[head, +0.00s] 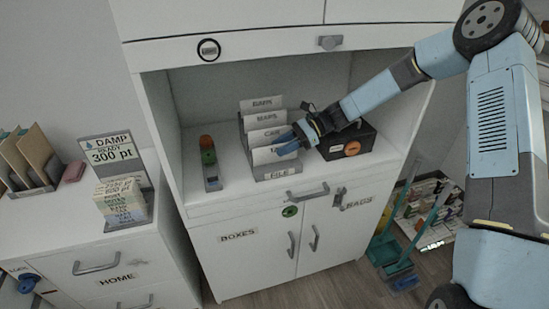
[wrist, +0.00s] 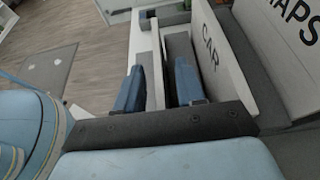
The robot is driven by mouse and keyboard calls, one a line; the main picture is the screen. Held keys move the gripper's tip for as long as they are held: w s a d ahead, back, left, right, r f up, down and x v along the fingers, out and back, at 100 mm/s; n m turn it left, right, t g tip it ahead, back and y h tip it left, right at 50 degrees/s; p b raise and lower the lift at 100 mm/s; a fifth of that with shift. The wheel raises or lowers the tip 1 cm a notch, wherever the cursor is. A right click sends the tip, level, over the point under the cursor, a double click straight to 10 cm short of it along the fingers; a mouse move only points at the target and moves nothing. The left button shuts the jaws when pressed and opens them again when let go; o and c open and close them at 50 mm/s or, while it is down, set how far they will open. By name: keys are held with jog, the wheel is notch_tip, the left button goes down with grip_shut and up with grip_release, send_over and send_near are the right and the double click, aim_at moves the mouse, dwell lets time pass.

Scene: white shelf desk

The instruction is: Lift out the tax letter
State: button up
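A grey file rack (head: 277,174) labelled FILE stands in the shelf recess with several upright white cards. The front card (head: 265,155) is partly covered by my gripper, so I cannot read its label fully. Behind it stand the CAR card (head: 258,135) and the MAPS card (head: 264,117). In the wrist view the CAR card (wrist: 212,45) is right of both fingers. My gripper (head: 288,145) is at the front card's upper right. Its blue fingers (wrist: 159,85) are apart, with the front card's thin white edge (wrist: 155,65) between them; contact is unclear.
A dark box (head: 347,141) with an orange disc stands right of the rack, close under my arm. A narrow tray (head: 212,178) with coloured round items is on the left. Shelf surface between tray and rack is clear. Walls enclose the recess.

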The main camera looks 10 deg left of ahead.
jog(key=shift+c, duration=0.4)
grip_shut()
dwell(0.9)
